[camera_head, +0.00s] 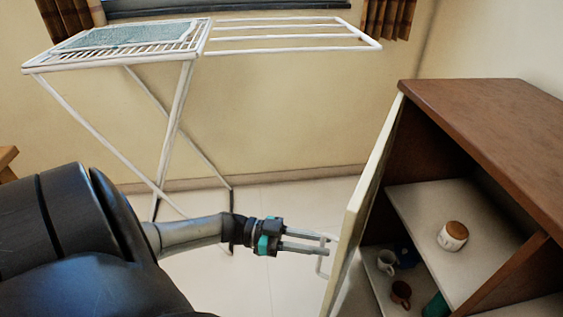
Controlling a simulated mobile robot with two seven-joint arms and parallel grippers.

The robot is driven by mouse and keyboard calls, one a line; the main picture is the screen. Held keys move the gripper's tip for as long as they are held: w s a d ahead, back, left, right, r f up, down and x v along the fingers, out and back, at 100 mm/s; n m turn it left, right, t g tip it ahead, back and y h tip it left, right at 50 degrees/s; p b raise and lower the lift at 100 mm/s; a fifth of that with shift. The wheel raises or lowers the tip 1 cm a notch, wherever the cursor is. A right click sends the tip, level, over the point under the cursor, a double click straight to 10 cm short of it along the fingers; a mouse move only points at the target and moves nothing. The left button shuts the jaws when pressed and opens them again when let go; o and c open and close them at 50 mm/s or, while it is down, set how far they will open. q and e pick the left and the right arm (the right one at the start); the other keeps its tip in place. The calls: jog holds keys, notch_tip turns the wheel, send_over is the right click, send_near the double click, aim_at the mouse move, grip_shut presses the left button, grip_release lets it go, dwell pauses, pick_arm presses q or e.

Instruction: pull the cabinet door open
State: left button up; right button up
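The cabinet (490,110) is brown with a wood top and stands at the right. Its pale door (368,185) is swung wide open, seen nearly edge-on, with the interior in view. A light bar handle (319,268) is on the door's outer face, at its lower left. My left gripper (325,244) points right at the handle, its two fingers parted by a narrow gap. The fingertips overlap the handle; I cannot tell whether they are closed on it. My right gripper is not in view.
Inside the cabinet, a white jar with a brown lid (453,236) stands on the shelf (420,207). Below are a white mug (386,262) and a brown mug (401,293). A white drying rack (180,110) stands by the wall. Pale floor (290,205) lies clear between rack and door.

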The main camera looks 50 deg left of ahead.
pick_arm(q)
jog(key=w+a+b+v, duration=0.1)
jog(key=b+v, duration=0.4)
jog(key=v, duration=1.2)
jog(key=shift+a, duration=0.2)
dwell(0.8)
jog(key=shift+w+r, duration=0.1)
jog(key=shift+w, duration=0.05)
jog(key=shift+c, duration=0.4)
